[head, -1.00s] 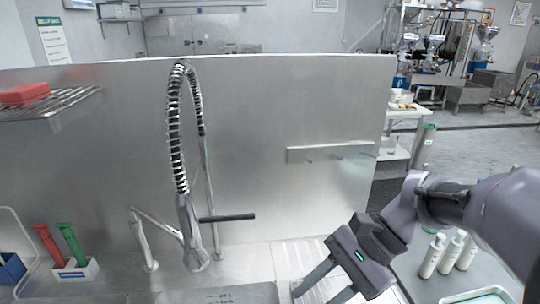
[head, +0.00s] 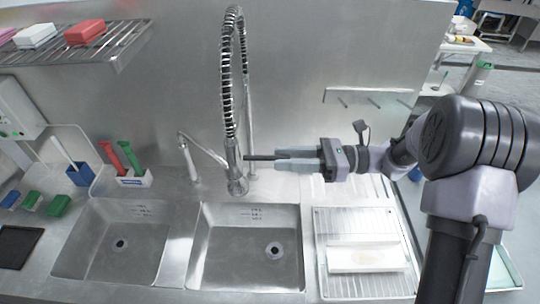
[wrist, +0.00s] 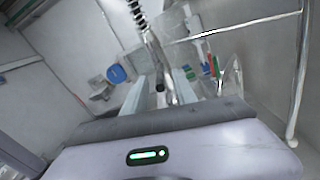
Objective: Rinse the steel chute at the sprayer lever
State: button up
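The sprayer (head: 233,165) hangs on its coiled hose over the sinks, and its dark lever (head: 259,157) points right. My gripper (head: 277,159) is level with the lever, its fingers pointing left along it. In the wrist view the two pale fingers of my gripper (wrist: 158,84) are apart, with the dark round end of the lever (wrist: 160,88) between them. I cannot tell whether they touch it. A pale, shallow, trough-like piece (head: 340,260) lies on the drain rack; it may be the steel chute, but I cannot be sure.
Two empty sinks (head: 197,245) lie below the sprayer. The ribbed drain rack (head: 335,290) is to their right. A steel back panel (head: 330,60) with pegs stands behind. Red and green brushes (head: 130,155) stand in a white holder at left, under a wire shelf (head: 110,50).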

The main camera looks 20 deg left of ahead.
aim_at(270, 158)
jog(key=shift+x, duration=1.95)
grip_shut()
